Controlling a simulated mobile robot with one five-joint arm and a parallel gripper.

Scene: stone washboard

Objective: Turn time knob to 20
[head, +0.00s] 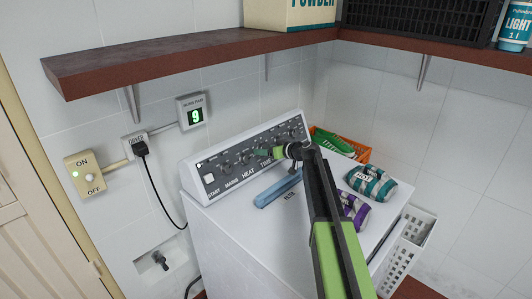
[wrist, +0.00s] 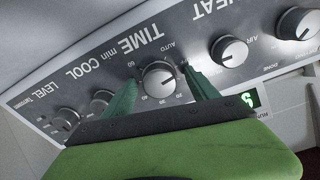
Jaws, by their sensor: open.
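The time knob (wrist: 159,80) is a small round silver-grey dial under the word TIME, which appears upside down in the wrist view. Small numbers ring it, with AUTO at one end. I cannot read for sure which number its mark points to. My gripper (wrist: 160,92) is open, with one green finger on each side of the knob. I cannot tell whether either finger touches it. In the head view my gripper (head: 268,153) is at the panel's middle and largely hides this knob.
The dryer's sloped grey panel (head: 218,172) carries more knobs, including the heat knob (wrist: 229,50) beside the time knob. A blue object (head: 277,188), striped rolls (head: 371,184) and an orange basket (head: 352,142) are on top. A wooden shelf (head: 170,64) hangs above. The wall display (head: 195,116) reads 9.

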